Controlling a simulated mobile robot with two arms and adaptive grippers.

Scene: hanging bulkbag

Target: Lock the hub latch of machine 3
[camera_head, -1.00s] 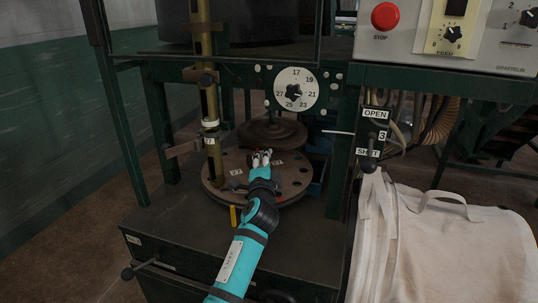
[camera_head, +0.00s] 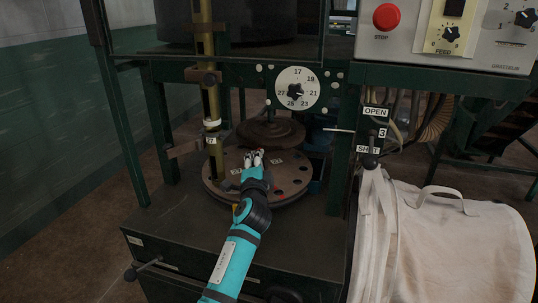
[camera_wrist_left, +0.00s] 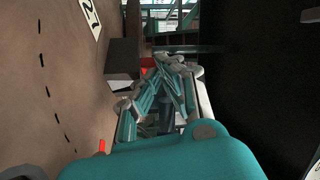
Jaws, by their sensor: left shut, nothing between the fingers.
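The round brown disc of machine 3 (camera_head: 290,188) lies flat on the dark machine base, with a smaller round hub (camera_head: 271,132) behind it. My left gripper (camera_head: 253,157) is shut and empty over the disc, in front of the hub. In the left wrist view its fingers (camera_wrist_left: 168,72) are close together beside a dark block (camera_wrist_left: 123,60) with a small red part (camera_wrist_left: 147,63) next to it. The block stands by the brown disc surface. I cannot tell whether this is the hub latch or whether the fingers touch it. My right gripper is not in view.
A brass-coloured post (camera_head: 213,130) stands left of the disc. A numbered dial (camera_head: 297,89) is above the hub. At right are an OPEN/SHUT lever marked 3 (camera_head: 371,160), a pale bulk bag (camera_head: 460,240) and a control panel with a red STOP button (camera_head: 386,17).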

